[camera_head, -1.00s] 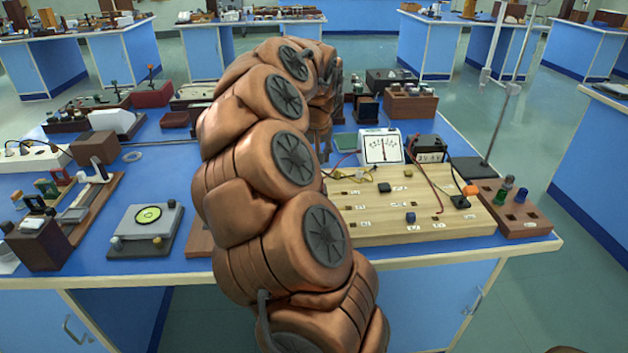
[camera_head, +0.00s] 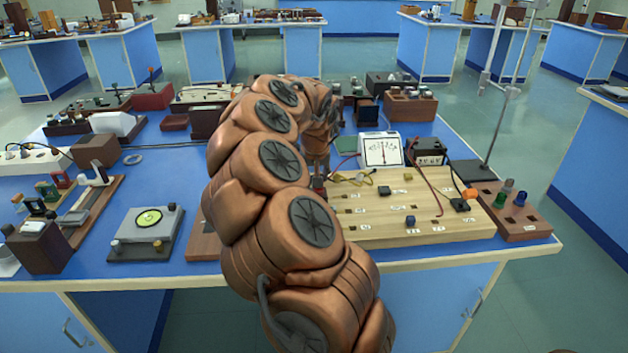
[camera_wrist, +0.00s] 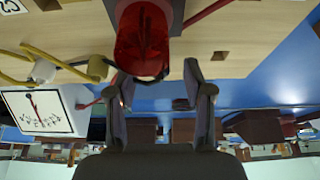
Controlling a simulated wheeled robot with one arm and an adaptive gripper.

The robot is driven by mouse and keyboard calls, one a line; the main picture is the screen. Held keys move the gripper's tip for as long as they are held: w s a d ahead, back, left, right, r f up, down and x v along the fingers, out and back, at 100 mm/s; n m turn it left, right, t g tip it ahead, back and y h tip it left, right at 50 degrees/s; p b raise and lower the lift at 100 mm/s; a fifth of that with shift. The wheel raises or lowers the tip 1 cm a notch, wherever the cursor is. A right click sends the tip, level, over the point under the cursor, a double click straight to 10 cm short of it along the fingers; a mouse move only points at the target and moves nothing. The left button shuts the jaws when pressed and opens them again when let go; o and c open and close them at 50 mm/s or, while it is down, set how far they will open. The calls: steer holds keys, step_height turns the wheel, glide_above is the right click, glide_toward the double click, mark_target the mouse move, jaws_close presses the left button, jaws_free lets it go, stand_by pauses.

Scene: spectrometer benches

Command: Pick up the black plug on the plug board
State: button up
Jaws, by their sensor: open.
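The pale wooden plug board (camera_head: 440,232) lies on the right half of the near blue bench. A small black plug (camera_head: 382,190) stands towards its upper middle, and another black piece (camera_head: 460,204) sits near its right edge. A blue plug (camera_head: 410,220) stands between them, nearer the front. My gripper is low at the board's left side in the head view, mostly hidden by my arm. In the wrist view my gripper (camera_wrist: 158,75) is open and empty, close to a translucent red piece (camera_wrist: 142,42) on a dark base. I cannot make out a black plug between the fingers.
A white meter (camera_head: 380,150) and a dark box (camera_head: 428,152) stand behind the board, with yellow and red leads across it. A brown block with coloured knobs (camera_head: 524,224) and a stand rod are at the right. A device with a green dial (camera_head: 148,228) lies left.

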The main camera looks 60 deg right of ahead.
steer(key=shift+c, duration=0.2)
jaws_close()
